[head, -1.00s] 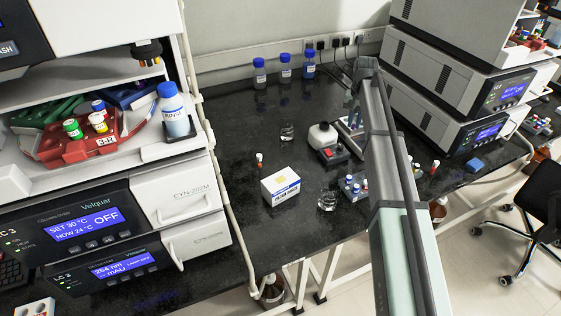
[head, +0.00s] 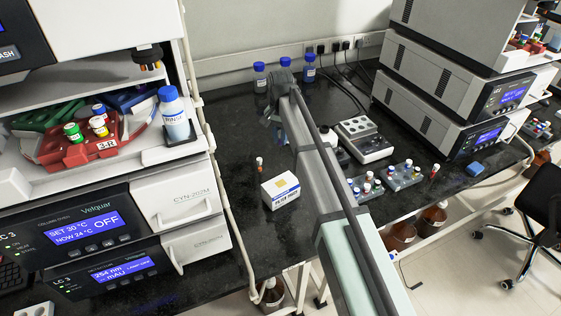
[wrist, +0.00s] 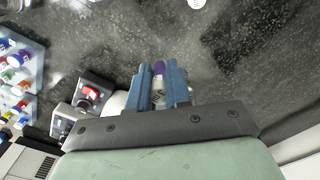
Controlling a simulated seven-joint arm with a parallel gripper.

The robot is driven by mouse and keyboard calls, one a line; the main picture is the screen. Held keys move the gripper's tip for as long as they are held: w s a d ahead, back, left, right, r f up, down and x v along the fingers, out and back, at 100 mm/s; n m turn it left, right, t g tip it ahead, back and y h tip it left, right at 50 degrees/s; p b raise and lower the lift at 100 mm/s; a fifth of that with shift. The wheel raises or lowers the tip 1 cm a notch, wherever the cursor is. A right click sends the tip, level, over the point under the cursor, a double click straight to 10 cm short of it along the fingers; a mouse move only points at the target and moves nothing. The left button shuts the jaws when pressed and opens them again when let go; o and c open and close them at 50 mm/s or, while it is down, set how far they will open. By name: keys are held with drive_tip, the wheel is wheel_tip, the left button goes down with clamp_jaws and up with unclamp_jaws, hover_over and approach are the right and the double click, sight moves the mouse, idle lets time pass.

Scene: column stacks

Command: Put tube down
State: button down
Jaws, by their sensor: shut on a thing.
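In the wrist view my gripper (wrist: 159,66) has its two blue fingers closed on a tube (wrist: 158,91) with a purple cap. The tube's pale, labelled body sits between the fingers and its cap shows at their tips. The dark speckled bench (wrist: 225,55) lies beyond the tube. I cannot tell the gap between them. In the head view my gripper is mostly hidden behind my arm over the back middle of the bench, with a bit of blue finger showing. The tube cannot be made out there.
Blue-capped bottles (head: 260,75) stand at the back wall. A white box (head: 280,190) and a small red-capped vial (head: 259,165) are left of my arm. Tube racks (head: 403,175) and a grey block device (head: 362,140) are right. The bench left of my arm is largely clear.

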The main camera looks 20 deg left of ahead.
drive_tip(key=shift+f, duration=4.65)
drive_tip(key=shift+f, duration=0.1)
drive_tip(key=c, duration=1.1)
unclamp_jaws()
drive_tip(key=shift+o, duration=0.2)
wheel_tip(320, 180, up, 12)
drive_tip(key=shift+r, duration=0.15)
